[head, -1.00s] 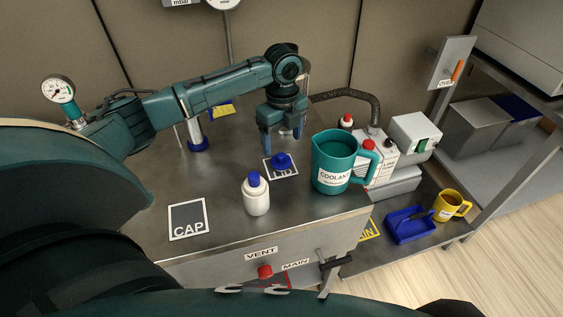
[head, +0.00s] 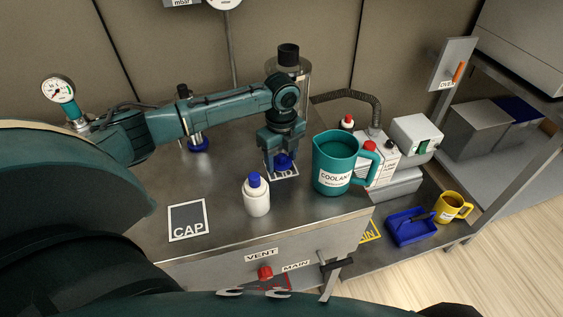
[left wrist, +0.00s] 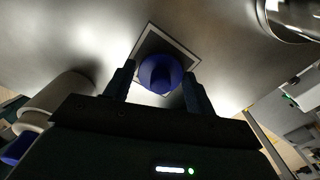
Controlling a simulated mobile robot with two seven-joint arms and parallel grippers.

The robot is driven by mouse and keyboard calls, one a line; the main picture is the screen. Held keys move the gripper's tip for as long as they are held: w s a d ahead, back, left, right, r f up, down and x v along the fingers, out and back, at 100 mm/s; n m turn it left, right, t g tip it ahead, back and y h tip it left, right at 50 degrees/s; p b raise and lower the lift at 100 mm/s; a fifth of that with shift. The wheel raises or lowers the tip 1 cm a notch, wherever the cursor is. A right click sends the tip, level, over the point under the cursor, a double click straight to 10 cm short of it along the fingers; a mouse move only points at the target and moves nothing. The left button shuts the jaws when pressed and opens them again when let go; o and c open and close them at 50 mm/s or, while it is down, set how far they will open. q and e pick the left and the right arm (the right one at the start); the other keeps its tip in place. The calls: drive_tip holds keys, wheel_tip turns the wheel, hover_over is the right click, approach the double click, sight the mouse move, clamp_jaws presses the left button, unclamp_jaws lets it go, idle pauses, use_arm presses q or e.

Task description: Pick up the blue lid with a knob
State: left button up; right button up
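The blue lid with a knob (head: 283,161) sits on the dark, white-edged square marked LID on the metal table. In the left wrist view the lid (left wrist: 160,73) lies ahead of and between my two fingertips. My left gripper (head: 281,163) is pointed down right over the lid, its fingers at either side of it. In the left wrist view the gripper (left wrist: 158,82) is open, with a gap between the fingers and the lid. Whether the fingers touch the lid cannot be told from the head view. My right gripper is not in view.
A white bottle with a blue cap (head: 256,195) stands just left of the lid. A teal coolant jug (head: 331,160) stands close on the right. Behind the gripper is a clear cylinder with a black top (head: 289,56). The table around the CAP square (head: 187,219) is clear.

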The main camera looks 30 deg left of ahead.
use_arm(q)
drive_tip(key=c, duration=0.6)
drive_tip(key=shift+r, duration=0.15)
